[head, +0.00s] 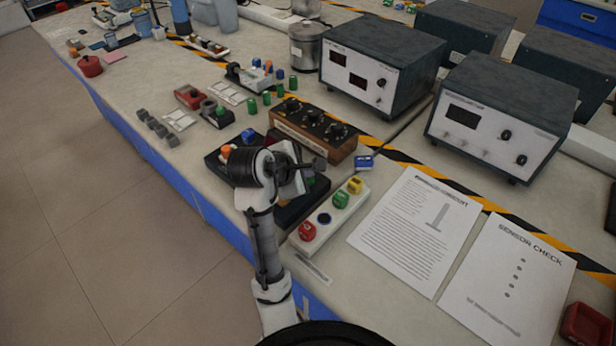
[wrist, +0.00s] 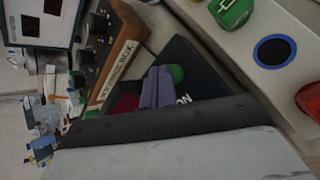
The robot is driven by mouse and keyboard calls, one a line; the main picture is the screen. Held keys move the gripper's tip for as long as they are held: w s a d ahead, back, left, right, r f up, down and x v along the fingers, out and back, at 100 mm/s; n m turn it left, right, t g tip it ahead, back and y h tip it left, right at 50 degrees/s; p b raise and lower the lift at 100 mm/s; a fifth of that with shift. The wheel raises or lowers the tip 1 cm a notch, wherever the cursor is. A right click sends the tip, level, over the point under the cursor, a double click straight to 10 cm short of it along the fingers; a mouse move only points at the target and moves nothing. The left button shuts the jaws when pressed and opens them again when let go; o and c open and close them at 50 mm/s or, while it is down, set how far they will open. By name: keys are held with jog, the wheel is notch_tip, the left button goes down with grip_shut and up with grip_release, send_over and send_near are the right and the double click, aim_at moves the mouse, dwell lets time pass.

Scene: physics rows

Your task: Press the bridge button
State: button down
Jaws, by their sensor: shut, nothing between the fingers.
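A black board (head: 213,165) lies under my arm near the table's front edge. It carries an orange knob (head: 226,152), a blue knob (head: 248,135) and a green knob (head: 312,181). The green knob also shows in the wrist view (wrist: 176,73), partly hidden, beside white lettering ending in "ON". I cannot read a label marking the bridge button. My gripper (head: 316,164) is shut and empty above the board. In the wrist view my gripper fingers (wrist: 156,88) overlap the board; I cannot tell whether they touch anything.
A white strip (head: 346,220) with red, green and yellow terminals and a dark round disc (head: 324,218) lies right of the board. A wooden-fronted dial box (head: 313,130) stands behind. Meter boxes (head: 381,65) stand further back. Paper sheets (head: 415,230) cover the table at right.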

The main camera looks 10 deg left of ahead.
dwell(0.4)
jog(key=shift+f+p, duration=0.3)
jog(key=shift+f, duration=0.15)
jog(key=shift+r+p, duration=0.2)
jog(key=shift+p, duration=0.25)
jog(key=shift+r+p, duration=0.25)
jog(key=shift+p, duration=0.4)
